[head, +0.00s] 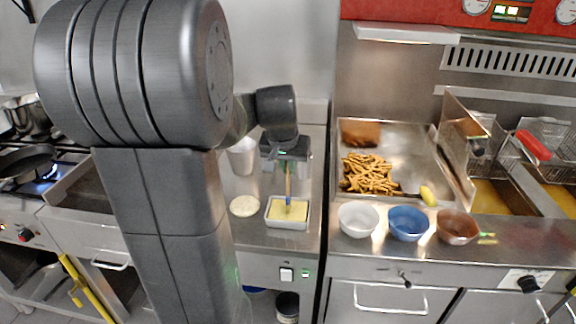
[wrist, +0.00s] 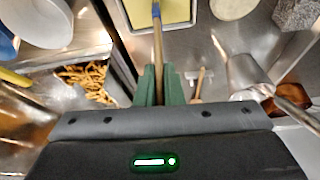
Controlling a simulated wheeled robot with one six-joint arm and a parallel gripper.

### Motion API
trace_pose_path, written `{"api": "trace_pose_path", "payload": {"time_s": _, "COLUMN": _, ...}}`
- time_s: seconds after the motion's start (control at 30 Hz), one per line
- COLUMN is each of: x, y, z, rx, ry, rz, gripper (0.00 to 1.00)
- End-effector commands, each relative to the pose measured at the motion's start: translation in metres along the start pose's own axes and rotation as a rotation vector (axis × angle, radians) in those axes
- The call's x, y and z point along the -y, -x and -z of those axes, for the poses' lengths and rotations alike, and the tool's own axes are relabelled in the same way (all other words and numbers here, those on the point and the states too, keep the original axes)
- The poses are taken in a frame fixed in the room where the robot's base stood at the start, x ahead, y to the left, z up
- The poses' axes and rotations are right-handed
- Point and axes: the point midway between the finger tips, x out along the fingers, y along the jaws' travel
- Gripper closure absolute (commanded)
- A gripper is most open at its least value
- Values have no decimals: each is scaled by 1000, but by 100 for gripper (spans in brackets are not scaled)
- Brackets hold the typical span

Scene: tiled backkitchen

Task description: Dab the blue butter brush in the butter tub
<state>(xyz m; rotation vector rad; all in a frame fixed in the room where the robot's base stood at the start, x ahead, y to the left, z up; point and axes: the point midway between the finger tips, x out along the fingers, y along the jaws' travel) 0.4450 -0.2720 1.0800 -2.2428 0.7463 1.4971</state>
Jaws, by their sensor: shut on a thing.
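My gripper (head: 288,165) is shut on the wooden handle of the butter brush (head: 288,185). The brush points down, with a blue band near its lower end. In the wrist view my gripper's green fingers (wrist: 160,85) close around the handle, and the brush (wrist: 157,45) reaches up to the top edge, where its tip is cut off. The butter tub (head: 270,222), a metal tray of yellow butter, stands on the steel counter under the brush. The tub also shows in the wrist view (wrist: 189,32). The brush's lower end is over the butter; I cannot tell whether it touches.
A pale flat round (head: 244,206) lies left of the tub, and a metal cup (head: 242,157) stands behind it. To the right are a white bowl (head: 358,220), a blue bowl (head: 408,223), a brown bowl (head: 457,227) and a tray of fries (head: 369,175).

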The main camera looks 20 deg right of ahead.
Motion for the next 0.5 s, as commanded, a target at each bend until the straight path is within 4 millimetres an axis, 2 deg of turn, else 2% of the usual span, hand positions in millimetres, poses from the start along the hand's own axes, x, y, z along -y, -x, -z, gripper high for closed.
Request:
{"api": "trace_pose_path", "payload": {"time_s": 0.3, "x": 0, "y": -1, "z": -1, "rx": 4, "ry": 0, "rz": 0, "gripper": 100}}
{"api": "trace_pose_path", "payload": {"time_s": 0.5, "x": 0, "y": 9, "z": 3, "rx": 4, "ry": 0, "rz": 0, "gripper": 100}}
